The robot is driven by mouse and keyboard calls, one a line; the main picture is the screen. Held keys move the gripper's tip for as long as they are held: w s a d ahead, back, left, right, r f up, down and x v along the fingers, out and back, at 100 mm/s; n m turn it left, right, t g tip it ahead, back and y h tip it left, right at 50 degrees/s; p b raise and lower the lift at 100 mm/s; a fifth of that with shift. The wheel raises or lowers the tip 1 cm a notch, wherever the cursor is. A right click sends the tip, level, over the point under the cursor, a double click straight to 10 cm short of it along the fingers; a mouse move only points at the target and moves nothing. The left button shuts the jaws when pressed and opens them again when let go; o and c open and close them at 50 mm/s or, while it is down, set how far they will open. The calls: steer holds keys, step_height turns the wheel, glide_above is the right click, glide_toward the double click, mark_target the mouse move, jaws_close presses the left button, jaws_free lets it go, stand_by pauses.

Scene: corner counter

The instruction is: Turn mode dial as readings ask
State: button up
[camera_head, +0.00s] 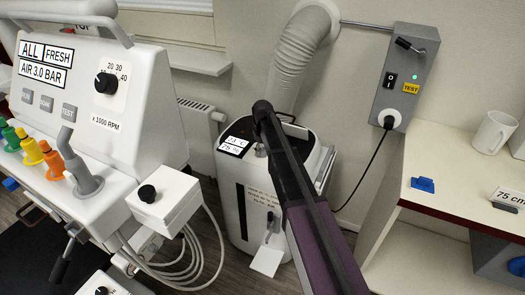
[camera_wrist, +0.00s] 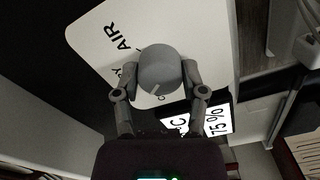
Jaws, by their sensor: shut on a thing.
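The white floor unit (camera_head: 253,195) stands against the wall in the head view, with a lit display (camera_head: 235,146) on top that shows a temperature and a humidity. In the wrist view the display (camera_wrist: 213,121) reads 75 %. The round grey mode dial (camera_wrist: 158,66) sits on a white label plate (camera_wrist: 92,35) with the word AIR; other lettering is partly hidden. A short pale mark on the dial points toward the lower left of the wrist view. My gripper (camera_wrist: 160,75) is shut on the dial, one finger on each side. In the head view my arm hides much of the unit's top.
A white console (camera_head: 130,80) with coloured plugs fills the left. A ribbed hose (camera_head: 300,50) rises behind the unit. A grey wall box (camera_head: 403,75) with a plugged-in cable hangs to its right. A counter (camera_head: 450,170) at right carries a mug (camera_head: 494,132) and a blue piece (camera_head: 422,184).

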steer(key=m, duration=0.3)
steer(key=shift+s+m, duration=0.1)
steer(key=shift+m, duration=2.1)
steer(key=o, duration=1.1)
steer(key=shift+o, duration=0.2)
steer(key=shift+n, duration=0.4)
